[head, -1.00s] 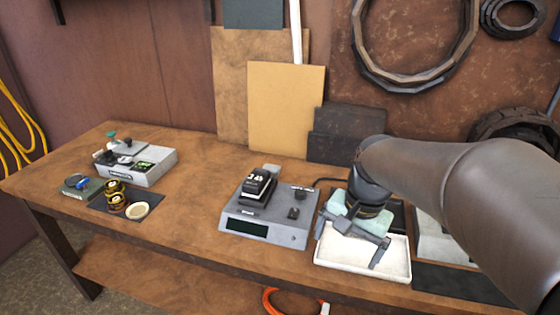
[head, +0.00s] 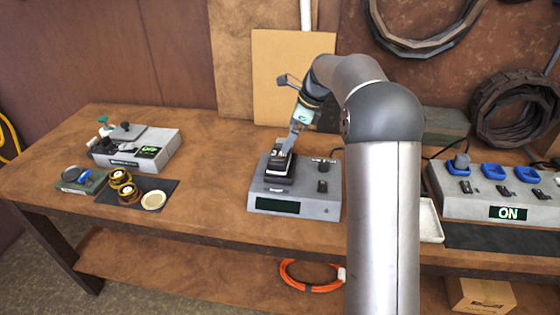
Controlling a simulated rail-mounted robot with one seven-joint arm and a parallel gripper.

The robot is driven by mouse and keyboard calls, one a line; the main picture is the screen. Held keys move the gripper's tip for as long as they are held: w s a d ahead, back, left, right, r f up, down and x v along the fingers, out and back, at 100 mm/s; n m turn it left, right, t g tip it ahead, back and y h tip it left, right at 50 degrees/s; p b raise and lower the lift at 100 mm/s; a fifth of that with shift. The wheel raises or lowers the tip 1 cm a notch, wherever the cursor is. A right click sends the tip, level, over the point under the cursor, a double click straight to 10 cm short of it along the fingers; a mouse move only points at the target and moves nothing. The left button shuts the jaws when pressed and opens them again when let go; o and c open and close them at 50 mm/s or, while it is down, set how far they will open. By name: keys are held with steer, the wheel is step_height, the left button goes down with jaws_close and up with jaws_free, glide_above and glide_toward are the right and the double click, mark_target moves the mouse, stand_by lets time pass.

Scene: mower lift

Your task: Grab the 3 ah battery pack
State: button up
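The battery pack (head: 280,163), black with a pale label on top, sits on the grey charger (head: 262,203) in the middle of the bench. The label is too small to read surely. My gripper (head: 284,112) is above the pack, with its fingers spread wide and nothing visible between them. One finger points up and left, clear of the pack. The other reaches down to the pack's upper right side; I cannot tell whether it touches. The arm comes in from the right and covers the bench beside the charger.
A grey device (head: 150,150) with a green display stands at the left. A dark mat (head: 172,190) with gold rolls lies before it. At the right is a power strip (head: 470,205) reading ON, beside a partly hidden white tray (head: 431,222).

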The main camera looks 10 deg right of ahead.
mark_target(280, 153)
steer(key=x, duration=0.4)
steer(key=shift+a+f, duration=0.15)
steer(key=shift+p+x, duration=0.6)
steer(key=shift+x, duration=2)
steer(key=shift+w, duration=0.1)
steer(key=c, duration=0.9)
